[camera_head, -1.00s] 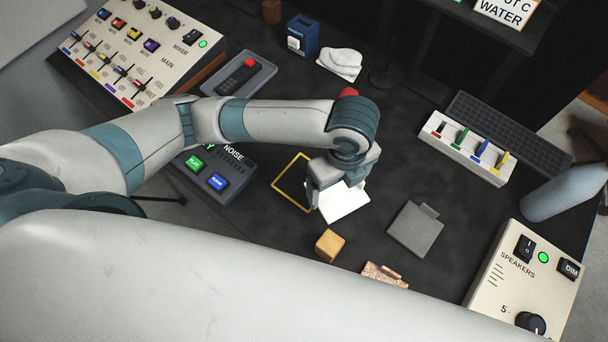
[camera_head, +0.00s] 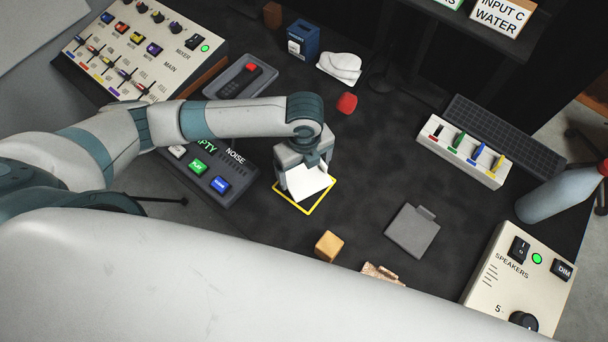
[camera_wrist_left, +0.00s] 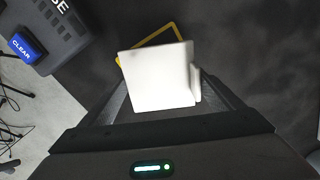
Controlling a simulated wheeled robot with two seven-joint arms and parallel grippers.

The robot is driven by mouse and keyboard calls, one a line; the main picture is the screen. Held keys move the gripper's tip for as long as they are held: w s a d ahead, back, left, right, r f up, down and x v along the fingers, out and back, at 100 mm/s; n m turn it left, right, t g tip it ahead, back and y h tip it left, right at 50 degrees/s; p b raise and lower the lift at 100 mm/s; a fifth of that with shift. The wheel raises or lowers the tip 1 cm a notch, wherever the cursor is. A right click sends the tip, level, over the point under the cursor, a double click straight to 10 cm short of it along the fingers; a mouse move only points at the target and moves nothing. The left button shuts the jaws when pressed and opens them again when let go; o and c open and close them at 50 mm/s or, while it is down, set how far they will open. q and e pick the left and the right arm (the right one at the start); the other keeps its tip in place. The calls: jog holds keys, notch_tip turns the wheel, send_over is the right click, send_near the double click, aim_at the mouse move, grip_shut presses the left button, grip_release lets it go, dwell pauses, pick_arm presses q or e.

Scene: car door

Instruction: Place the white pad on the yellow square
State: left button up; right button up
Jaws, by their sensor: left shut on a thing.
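The white pad (camera_head: 309,183) is in my left gripper (camera_head: 300,178), which is shut on it. In the head view the pad is over the yellow square (camera_head: 320,208), a yellow outline on the dark table, and hides part of it. In the left wrist view the white pad (camera_wrist_left: 160,78) shows between the fingers of my left gripper (camera_wrist_left: 165,100), with part of the yellow square (camera_wrist_left: 165,36) beyond it. I cannot tell how high the pad is above the table. My right gripper is not in view.
A panel with green and blue buttons (camera_head: 207,172) stands just left of the square. An orange cube (camera_head: 329,245), a grey pad (camera_head: 412,231) and a red object (camera_head: 347,103) lie around it.

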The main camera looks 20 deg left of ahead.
aim_at(304, 174)
pick_arm(q)
notch_tip(304, 174, down, 3)
jog(key=shift+f+p, duration=0.2)
jog(key=shift+p, duration=0.4)
jog(key=shift+f, duration=0.3)
jog(key=o, duration=1.2)
jog(key=shift+f, duration=0.1)
jog(key=shift+c, duration=0.2)
